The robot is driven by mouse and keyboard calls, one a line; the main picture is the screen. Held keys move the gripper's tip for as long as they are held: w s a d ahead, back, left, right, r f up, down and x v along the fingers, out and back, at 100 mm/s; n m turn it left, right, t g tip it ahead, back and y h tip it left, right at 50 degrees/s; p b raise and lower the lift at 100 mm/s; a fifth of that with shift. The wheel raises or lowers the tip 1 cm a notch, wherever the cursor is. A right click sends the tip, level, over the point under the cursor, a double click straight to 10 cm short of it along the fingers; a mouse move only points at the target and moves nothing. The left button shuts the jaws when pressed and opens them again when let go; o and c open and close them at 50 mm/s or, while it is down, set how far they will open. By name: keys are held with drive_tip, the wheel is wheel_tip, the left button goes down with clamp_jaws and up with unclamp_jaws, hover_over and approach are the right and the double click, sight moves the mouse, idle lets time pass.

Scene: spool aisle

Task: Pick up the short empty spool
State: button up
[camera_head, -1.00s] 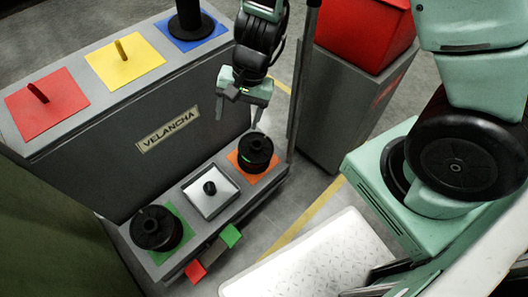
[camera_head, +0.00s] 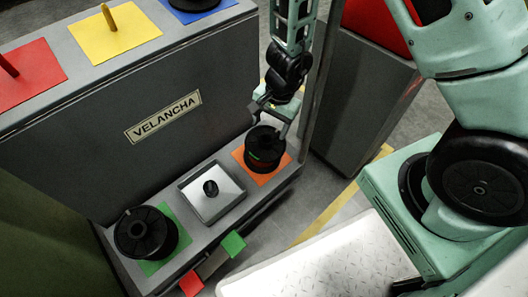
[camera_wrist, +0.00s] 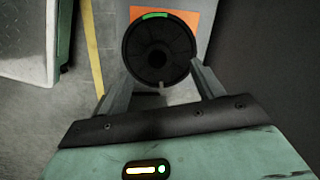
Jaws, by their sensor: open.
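A short black spool (camera_head: 265,147) stands upright on an orange pad (camera_head: 273,175) at the right end of the lower shelf. It has a green mark on its upper flange and a reddish band low on its side. In the wrist view, its round flange (camera_wrist: 158,50) faces the camera, near the fingertips. My gripper (camera_head: 270,118) is open and empty, just above this spool, with one finger on either side of its near part; contact cannot be told. Another black spool (camera_head: 146,233) stands on a green pad (camera_head: 172,262) at the left end.
Between the spools is a silver square plate (camera_head: 196,203) with a small black knob. The upper ledge holds red (camera_head: 30,72), yellow (camera_head: 128,42) and blue pads. A dark post and grey cabinet (camera_head: 365,100) stand close right of my gripper. Red and green tabs stick out in front.

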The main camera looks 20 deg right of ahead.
sight(268, 135)
drive_tip(key=f+b, duration=0.1)
drive_tip(key=f, duration=0.1)
drive_tip(key=f+b, duration=0.1)
drive_tip(key=f, duration=0.2)
drive_tip(key=shift+w+a+b, duration=0.1)
drive_tip(key=shift+a+b, duration=0.1)
drive_tip(key=shift+b, duration=0.1)
drive_tip(key=shift+r, duration=0.1)
clamp_jaws()
